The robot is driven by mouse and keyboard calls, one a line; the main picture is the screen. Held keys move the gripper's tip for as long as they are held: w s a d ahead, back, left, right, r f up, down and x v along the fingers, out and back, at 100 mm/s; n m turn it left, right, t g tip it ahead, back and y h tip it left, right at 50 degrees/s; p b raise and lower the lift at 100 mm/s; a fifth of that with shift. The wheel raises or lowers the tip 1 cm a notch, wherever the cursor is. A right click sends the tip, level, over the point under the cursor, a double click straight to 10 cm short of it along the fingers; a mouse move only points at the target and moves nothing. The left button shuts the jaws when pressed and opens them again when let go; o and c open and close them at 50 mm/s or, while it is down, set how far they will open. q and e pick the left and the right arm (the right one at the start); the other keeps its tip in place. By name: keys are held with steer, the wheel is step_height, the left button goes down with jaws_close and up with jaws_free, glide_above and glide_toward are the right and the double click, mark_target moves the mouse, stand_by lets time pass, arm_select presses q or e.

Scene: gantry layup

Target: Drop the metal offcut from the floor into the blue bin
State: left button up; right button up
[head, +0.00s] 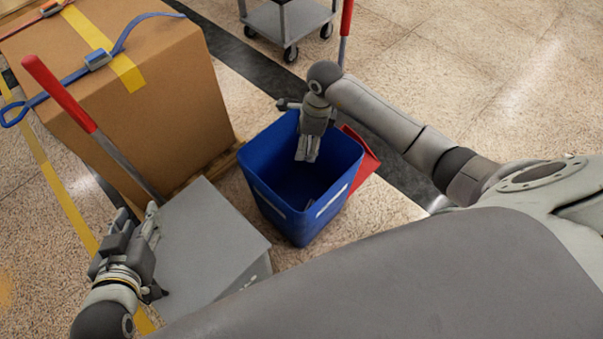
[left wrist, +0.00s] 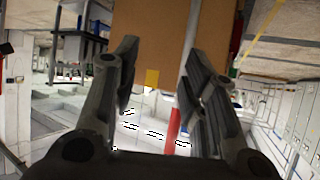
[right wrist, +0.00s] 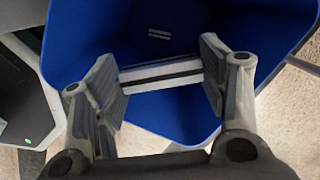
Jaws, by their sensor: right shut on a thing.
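The blue bin (head: 262,187) stands on the floor in the middle of the head view, its top open. My right gripper (head: 307,158) points down into the bin's mouth. In the right wrist view, this gripper (right wrist: 160,88) is shut on the metal offcut (right wrist: 160,73), a narrow silver bar with a dark line along it. The bar spans between the fingers, with the bin's blue inside (right wrist: 170,115) behind it. My left gripper (head: 143,222) is over the grey box at lower left. In the left wrist view its fingers (left wrist: 155,85) are apart with nothing between them.
A large strapped cardboard box (head: 165,110) stands left of the bin. A grey box (head: 205,240) sits at lower left, beside a red-handled pole (head: 60,93). A red object (head: 364,165) lies against the bin's right side. A grey cart (head: 285,20) stands at the back.

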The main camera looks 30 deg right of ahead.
steer(key=shift+f+b, duration=0.65)
steer(key=shift+f, duration=0.3)
steer(key=shift+f+b, duration=0.6)
steer(key=shift+f, duration=0.1)
arm_select(q)
steer(key=w+d+r+t+h, duration=0.1)
steer(key=r+t, duration=0.2)
steer(key=r, duration=0.3)
steer(key=w+d+r+t+h, duration=0.1)
steer(key=w+r+t, duration=0.1)
steer(key=r+t, duration=0.2)
steer(key=shift+w+d+r+t+h, duration=0.3)
steer(key=shift+d+r, duration=0.05)
steer(key=shift+r, duration=0.85)
arm_select(e)
steer(key=shift+f, duration=0.1)
steer(key=o, duration=1.1)
step_height(320, 180, up, 12)
steer(key=d, duration=0.1)
steer(key=shift+s+d, duration=0.3)
steer(key=shift+s, duration=0.15)
